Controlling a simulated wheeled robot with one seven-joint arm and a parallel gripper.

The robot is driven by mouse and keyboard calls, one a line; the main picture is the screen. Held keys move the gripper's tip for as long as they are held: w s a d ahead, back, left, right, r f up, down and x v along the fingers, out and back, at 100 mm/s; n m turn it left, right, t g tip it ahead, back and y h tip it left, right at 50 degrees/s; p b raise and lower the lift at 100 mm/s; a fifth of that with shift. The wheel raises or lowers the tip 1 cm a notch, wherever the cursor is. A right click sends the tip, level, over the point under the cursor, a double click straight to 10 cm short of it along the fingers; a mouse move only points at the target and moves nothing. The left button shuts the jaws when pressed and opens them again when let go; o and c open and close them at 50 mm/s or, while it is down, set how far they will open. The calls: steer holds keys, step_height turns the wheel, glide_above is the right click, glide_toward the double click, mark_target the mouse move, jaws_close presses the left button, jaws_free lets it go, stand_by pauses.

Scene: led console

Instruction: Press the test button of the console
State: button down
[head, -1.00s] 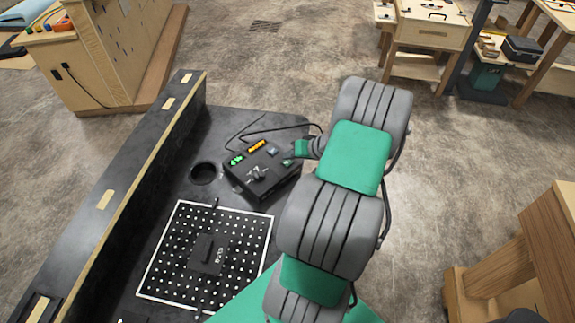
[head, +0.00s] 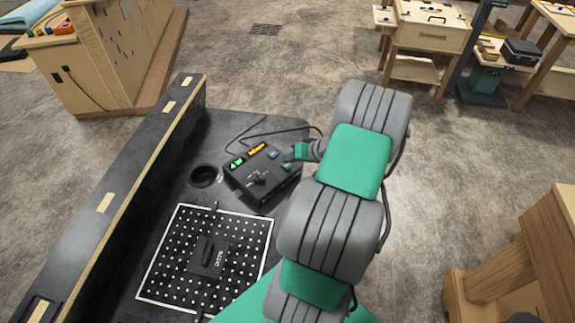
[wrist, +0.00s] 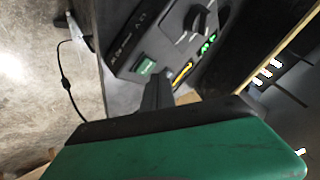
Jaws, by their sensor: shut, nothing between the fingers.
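The black console (head: 245,185) stands on the dark bench top, with a knob (head: 258,178) on its face, a lit green display (head: 237,162) and a lit orange display (head: 257,147). A bluish button (head: 272,154) and a green button (head: 287,167) sit at its right side; their labels are too small to read, so I cannot tell which is the test button. My gripper (wrist: 161,78) is shut and empty, its tips over the console face between the green button (wrist: 146,66) and the orange display (wrist: 181,72). The bluish button is hidden in the wrist view. Contact cannot be told.
A black cable (head: 262,130) runs behind the console. A round hole (head: 204,176) lies left of it, and a white-bordered perforated panel (head: 165,262) in front. A raised dark ledge (head: 110,190) runs along the bench's left side.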

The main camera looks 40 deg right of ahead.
mark_target(290, 167)
stand_by(0.8)
steer(key=shift+f+b, duration=0.45)
steer(key=shift+b, duration=0.05)
steer(key=shift+f+b, duration=0.45)
stand_by(0.4)
steer(key=shift+r, duration=0.1)
steer(key=shift+r+p, duration=0.5)
steer(key=shift+r, duration=0.25)
steer(key=shift+r+p, duration=1.55)
steer(key=shift+r, duration=0.95)
